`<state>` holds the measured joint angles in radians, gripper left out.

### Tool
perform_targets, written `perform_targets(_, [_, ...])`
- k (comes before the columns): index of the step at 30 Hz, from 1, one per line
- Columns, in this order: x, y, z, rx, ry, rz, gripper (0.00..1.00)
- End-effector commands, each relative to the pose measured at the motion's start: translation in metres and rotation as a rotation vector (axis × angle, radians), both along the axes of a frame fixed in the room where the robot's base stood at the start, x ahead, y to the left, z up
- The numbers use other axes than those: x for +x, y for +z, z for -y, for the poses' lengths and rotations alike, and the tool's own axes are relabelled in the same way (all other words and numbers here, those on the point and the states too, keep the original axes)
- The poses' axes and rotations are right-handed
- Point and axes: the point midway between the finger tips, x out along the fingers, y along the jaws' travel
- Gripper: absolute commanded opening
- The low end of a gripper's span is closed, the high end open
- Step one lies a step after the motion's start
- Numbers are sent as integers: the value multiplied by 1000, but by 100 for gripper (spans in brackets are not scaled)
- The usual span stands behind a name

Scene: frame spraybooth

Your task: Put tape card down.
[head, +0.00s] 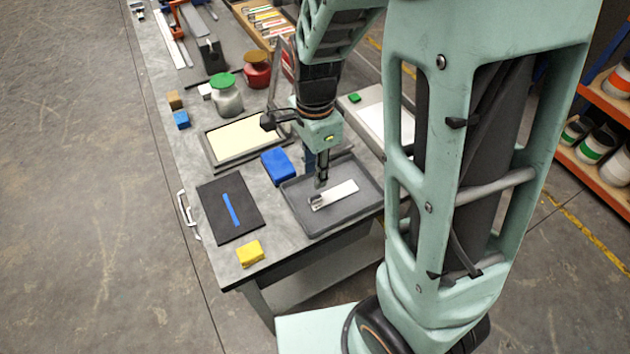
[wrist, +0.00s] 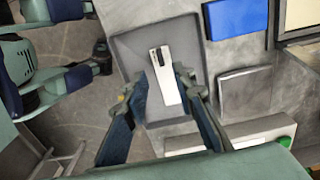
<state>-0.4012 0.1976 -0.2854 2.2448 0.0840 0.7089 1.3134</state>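The tape card (head: 335,194) is a white rectangle with dark marks at one end. It appears to lie flat in the grey tray (head: 297,206) near the table's front. It also shows in the wrist view (wrist: 164,75), inside the tray (wrist: 130,45). My gripper (head: 321,184) points down just above the card. In the wrist view, my gripper's fingers (wrist: 162,76) stand apart on either side of the card, with a gap visible at the left finger. Whether the fingertips reach down to the card's level is hard to tell.
A blue block (head: 278,165) stands beside the tray. A dark mat (head: 212,198) with a blue strip and a yellow block (head: 249,254) lie left. A cream-filled frame (head: 213,158), green-lidded jar (head: 226,95) and red jar (head: 257,70) stand behind. A white box (head: 371,118) is right.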

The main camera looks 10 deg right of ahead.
Motion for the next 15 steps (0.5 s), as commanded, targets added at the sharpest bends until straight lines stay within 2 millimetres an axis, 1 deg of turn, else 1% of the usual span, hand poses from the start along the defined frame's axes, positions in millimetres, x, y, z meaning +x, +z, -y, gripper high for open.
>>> perform_targets(1, [1,7,-1,1,0,4,25])
perform_targets(3, [1,14,-1,1,0,4,25])
perform_targets(6, [0,19,0,0,0,0,25])
perform_targets(15, [0,22,0,0,0,0,25])
